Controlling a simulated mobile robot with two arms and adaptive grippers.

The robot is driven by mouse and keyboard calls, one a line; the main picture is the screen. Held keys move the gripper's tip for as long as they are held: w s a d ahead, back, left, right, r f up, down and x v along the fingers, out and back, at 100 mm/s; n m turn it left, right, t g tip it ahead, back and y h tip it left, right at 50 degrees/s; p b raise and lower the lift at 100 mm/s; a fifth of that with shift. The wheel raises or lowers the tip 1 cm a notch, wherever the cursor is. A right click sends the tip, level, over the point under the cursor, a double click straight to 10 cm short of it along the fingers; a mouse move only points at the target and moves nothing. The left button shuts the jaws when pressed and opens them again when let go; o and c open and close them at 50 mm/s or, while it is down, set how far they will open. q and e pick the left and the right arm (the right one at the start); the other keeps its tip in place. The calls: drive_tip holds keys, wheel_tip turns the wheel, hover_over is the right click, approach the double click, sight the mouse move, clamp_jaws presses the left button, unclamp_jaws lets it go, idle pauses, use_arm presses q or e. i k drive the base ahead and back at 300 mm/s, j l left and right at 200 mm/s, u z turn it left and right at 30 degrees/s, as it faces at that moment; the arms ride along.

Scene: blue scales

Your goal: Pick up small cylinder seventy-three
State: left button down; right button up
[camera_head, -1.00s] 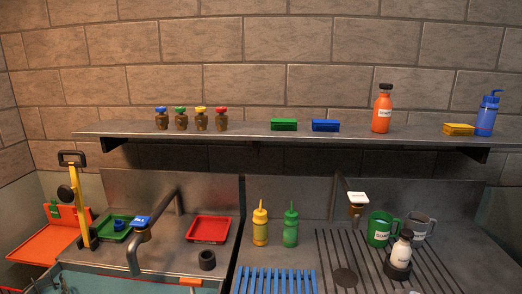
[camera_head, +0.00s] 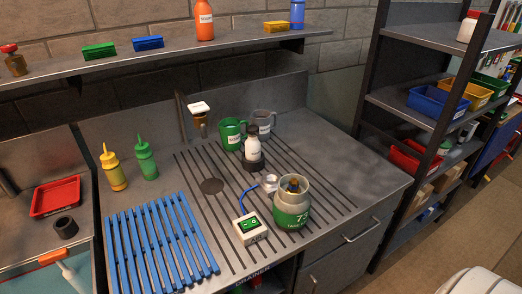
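The small cylinder seventy-three (camera_head: 291,207) stands upright on the slatted drainer counter, at its front right. It is a squat pale grey-green canister with a green band marked 73 and a dark brass-coloured valve inside its top collar. A small round silvery part (camera_head: 270,183) sits just left of its collar. A blue cable runs from near there to a white box (camera_head: 250,229) with a green switch, left of the cylinder. Neither of my grippers is in the head view.
A white bottle (camera_head: 252,149) in a black holder, a green mug (camera_head: 231,132) and a grey mug (camera_head: 264,122) stand behind the cylinder. A blue slatted rack (camera_head: 158,243) lies left. Shelving (camera_head: 415,105) with bins stands right. The counter right of the cylinder is clear.

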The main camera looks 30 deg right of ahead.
sight(291, 201)
drive_tip(key=z, duration=1.2)
drive_tip(key=u, duration=2.45)
drive_tip(key=z, duration=2.4)
drive_tip(key=i+l+u, duration=0.1)
drive_tip(key=l, duration=0.4)
drive_tip(key=i+l+u, duration=0.1)
drive_tip(key=l, duration=0.4)
